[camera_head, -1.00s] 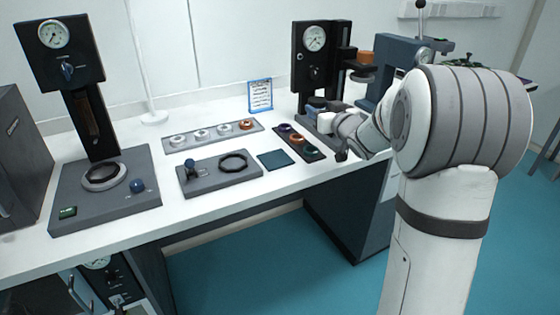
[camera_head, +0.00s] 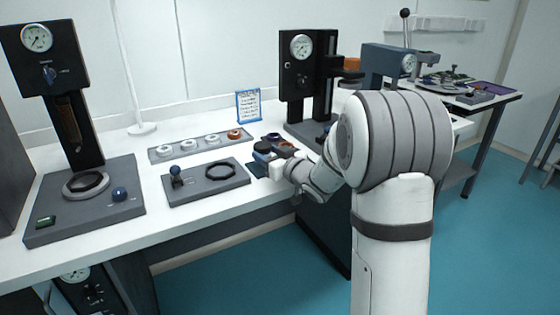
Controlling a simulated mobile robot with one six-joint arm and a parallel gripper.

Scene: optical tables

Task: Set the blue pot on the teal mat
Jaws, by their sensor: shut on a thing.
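The blue pot (camera_head: 262,147) is small and partly hidden by my gripper (camera_head: 268,157). My gripper is shut on it, at the front right part of the white table. The teal mat (camera_head: 256,171) lies just below, largely covered by the gripper and pot. The pot is over the mat's area, but I cannot tell whether it touches the mat.
A grey plate with a black ring (camera_head: 208,183) lies left of the mat. A tray of white and orange rings (camera_head: 200,146) is behind. A dark gauge stand (camera_head: 302,85) rises behind right. The table's front edge is close.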

